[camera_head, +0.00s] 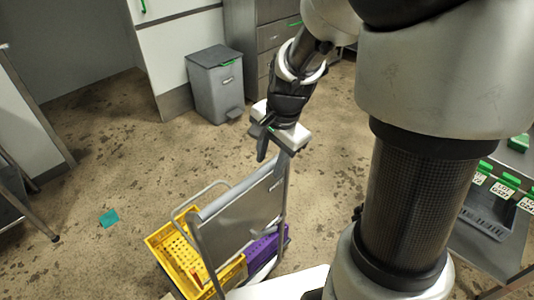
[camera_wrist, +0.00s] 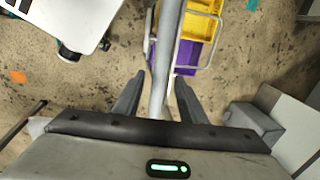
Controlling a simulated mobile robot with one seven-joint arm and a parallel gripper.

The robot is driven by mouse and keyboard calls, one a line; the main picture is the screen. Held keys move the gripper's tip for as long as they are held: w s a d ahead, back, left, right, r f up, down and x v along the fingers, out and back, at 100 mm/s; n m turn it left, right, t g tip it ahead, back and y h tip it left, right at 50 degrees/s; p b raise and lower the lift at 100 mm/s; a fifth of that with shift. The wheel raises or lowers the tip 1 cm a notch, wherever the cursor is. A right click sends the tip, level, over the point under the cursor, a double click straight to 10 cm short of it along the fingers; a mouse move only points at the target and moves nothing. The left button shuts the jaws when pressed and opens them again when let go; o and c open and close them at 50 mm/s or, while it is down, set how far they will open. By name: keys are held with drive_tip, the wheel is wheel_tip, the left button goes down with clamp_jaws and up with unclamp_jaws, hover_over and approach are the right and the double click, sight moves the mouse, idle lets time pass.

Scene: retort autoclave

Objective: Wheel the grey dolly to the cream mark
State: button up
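The grey dolly (camera_head: 240,218) stands upright in front of me, with a grey panel and tube handle. It carries a yellow crate (camera_head: 170,242) and a purple crate (camera_head: 266,243). In the wrist view, the dolly's handle bar (camera_wrist: 160,88) lies between the fingers of my gripper (camera_wrist: 159,77), with a small gap showing on each side. In the head view, my gripper (camera_head: 272,148) is at the handle's top corner, its fingers pointing down. I cannot make out a cream mark for certain in either view.
A teal mark (camera_head: 109,218) lies on open floor left of the dolly. An orange mark (camera_wrist: 18,77) shows in the wrist view. A grey bin (camera_head: 215,85) stands by the cabinets.

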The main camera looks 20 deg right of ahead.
drive_tip(key=s+d+r+p, duration=0.1)
drive_tip(key=s+r+p, duration=0.1)
drive_tip(key=r, duration=1.5)
drive_tip(key=shift+s+d, duration=0.35)
drive_tip(key=shift+s, duration=0.15)
drive_tip(key=s+a+r+n+t+p, duration=0.1)
drive_tip(key=s+r+n+p, duration=0.1)
drive_tip(key=s+n, duration=0.3)
drive_tip(key=s+a+r+n+t+h+p, duration=0.1)
drive_tip(key=s+r+n+t+p, duration=0.1)
drive_tip(key=s+n, duration=0.4)
drive_tip(key=shift+s+a+r+n+t+p, duration=0.3)
drive_tip(key=shift+r+n+p, duration=0.2)
drive_tip(key=shift+r+p, duration=0.35)
drive_tip(key=shift+d+r, duration=0.1)
drive_tip(key=shift+d, duration=0.2)
